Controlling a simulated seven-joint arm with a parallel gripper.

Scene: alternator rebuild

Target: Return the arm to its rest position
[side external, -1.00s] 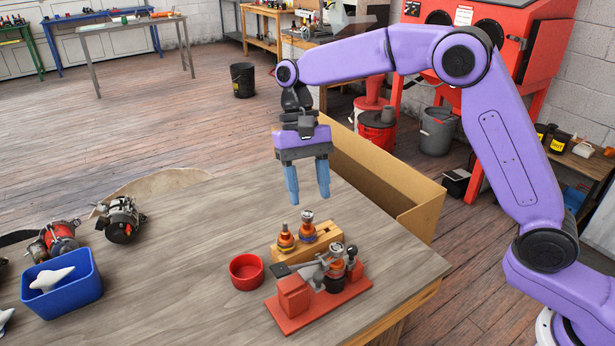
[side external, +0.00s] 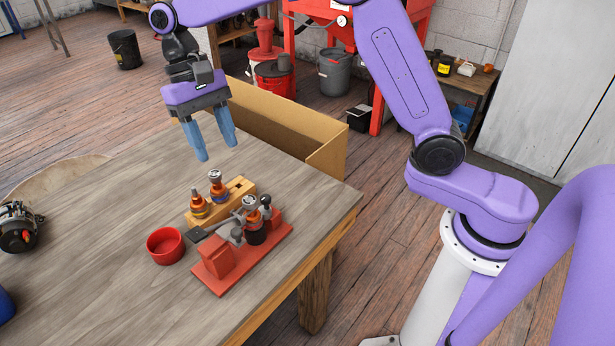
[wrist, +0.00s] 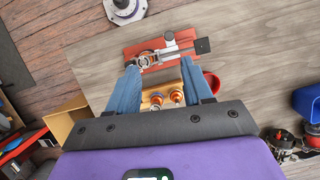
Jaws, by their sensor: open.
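My gripper (side external: 219,146) has a purple body and two blue fingers. It is open and empty, in the air above the wooden table (side external: 120,240), up and left of a wooden block (side external: 238,186). The block holds orange and metal parts (side external: 217,187) upright. In the wrist view, the blue fingers (wrist: 160,82) stand apart, with the block and its parts showing between them. My arm reaches in from the right, and its upper bend is cut off by the top edge of the side view.
A red fixture (side external: 242,258) with a metal lever stands in front of the block. A red bowl (side external: 165,246) is left of it. An open cardboard box (side external: 285,135) stands behind the table. A dark-and-silver alternator part (side external: 18,228) lies at the left edge.

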